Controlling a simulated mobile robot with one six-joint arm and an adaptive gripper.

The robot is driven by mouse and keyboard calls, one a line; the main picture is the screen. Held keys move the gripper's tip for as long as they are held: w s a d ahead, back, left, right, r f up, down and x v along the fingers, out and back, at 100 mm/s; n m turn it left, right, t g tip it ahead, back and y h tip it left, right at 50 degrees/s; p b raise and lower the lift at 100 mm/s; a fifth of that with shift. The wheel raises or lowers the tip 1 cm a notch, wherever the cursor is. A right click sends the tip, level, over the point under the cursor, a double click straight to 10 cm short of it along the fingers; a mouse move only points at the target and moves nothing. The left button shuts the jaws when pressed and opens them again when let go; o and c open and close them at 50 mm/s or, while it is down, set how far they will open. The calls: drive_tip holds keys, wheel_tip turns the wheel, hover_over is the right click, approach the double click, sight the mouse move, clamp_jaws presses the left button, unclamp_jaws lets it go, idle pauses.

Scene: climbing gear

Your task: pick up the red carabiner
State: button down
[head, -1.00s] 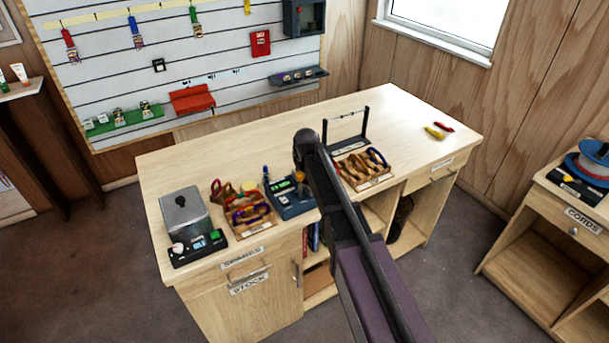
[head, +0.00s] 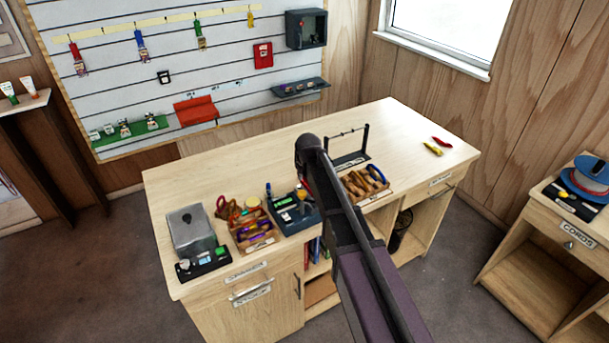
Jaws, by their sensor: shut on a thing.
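My arm reaches up from the lower right, and its dark wrist (head: 308,146) is over the workbench's middle. My gripper is hidden behind the arm, so its fingers and anything in them cannot be seen. I cannot make out a red carabiner for certain. A small red item (head: 442,141) lies on the bench's right end beside a yellow item (head: 433,149); both are too small to identify. A wooden tray (head: 262,243) at left and another wooden tray (head: 370,196) right of my arm hold coloured gear that looks like carabiners.
The pale wooden workbench (head: 410,125) has free room at its back and right. A grey metal box (head: 190,230) stands at its left end, a blue-grey device (head: 290,215) near the middle. A thin rack (head: 349,147) stands beyond my arm. A cord cabinet (head: 540,225) is at right.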

drive_tip(key=shift+r+p, duration=1.65)
drive_tip(key=shift+r, duration=0.35)
drive_tip(key=shift+r, duration=0.1)
